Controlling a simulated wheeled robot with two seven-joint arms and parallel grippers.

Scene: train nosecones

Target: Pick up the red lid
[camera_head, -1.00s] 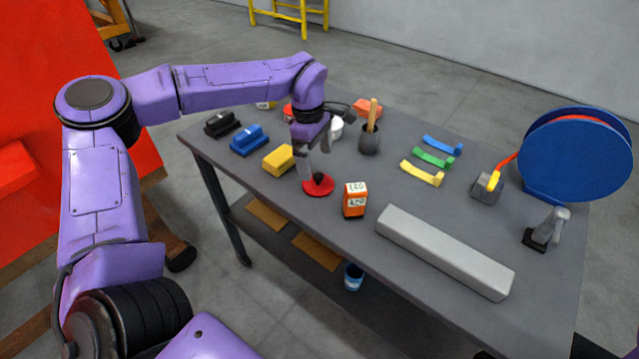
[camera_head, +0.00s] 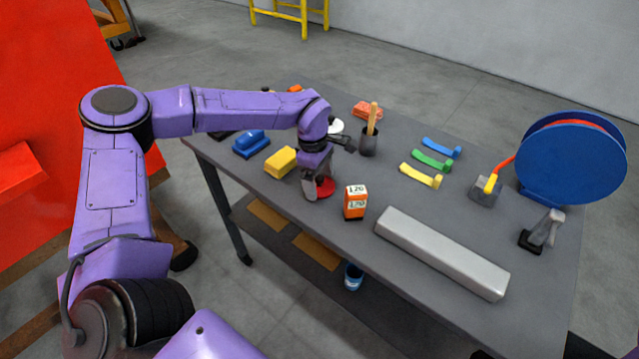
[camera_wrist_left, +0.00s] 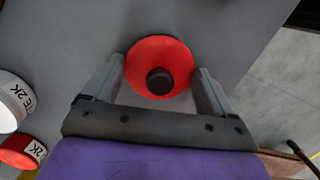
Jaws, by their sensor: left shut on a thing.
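The red lid (camera_head: 326,188) is a round red disc near the left front part of the grey table, partly hidden by my gripper in the head view. In the left wrist view the lid (camera_wrist_left: 140,58) shows with a round black knob (camera_wrist_left: 160,81) at its middle. My left gripper (camera_head: 316,190) is low over the table with one finger on each side of the lid, shut on its rim. Whether the lid is lifted off the table I cannot tell. My right gripper is not in view.
A yellow block (camera_head: 281,162) and an orange box (camera_head: 355,202) marked 120 stand close by. A dark cup (camera_head: 369,142) is behind, a long grey bar (camera_head: 442,252) to the right. White and red cans (camera_wrist_left: 15,100) show at the wrist view's left.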

